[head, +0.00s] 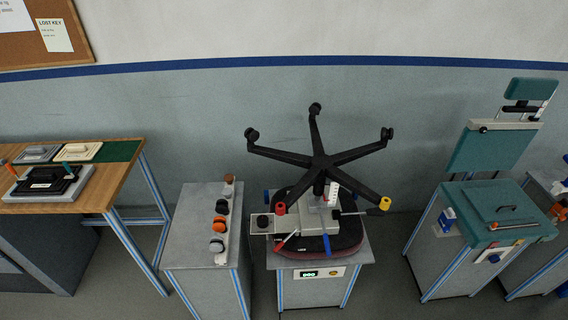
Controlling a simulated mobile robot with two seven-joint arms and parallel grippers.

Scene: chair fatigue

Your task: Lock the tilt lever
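An upside-down office chair shows in the head view, its black five-arm base (319,162) pointing up and its dark red-edged seat (345,240) on a grey stand. A light grey mechanism (305,222) sits on the seat's underside. Neither gripper is in view.
A grey cabinet (197,247) left of the chair holds a row of casters (220,224). A wooden table (115,180) with devices stands far left. A teal bench (465,237) stands right. The stand front has a lit display (309,274). Floor gaps separate the furniture.

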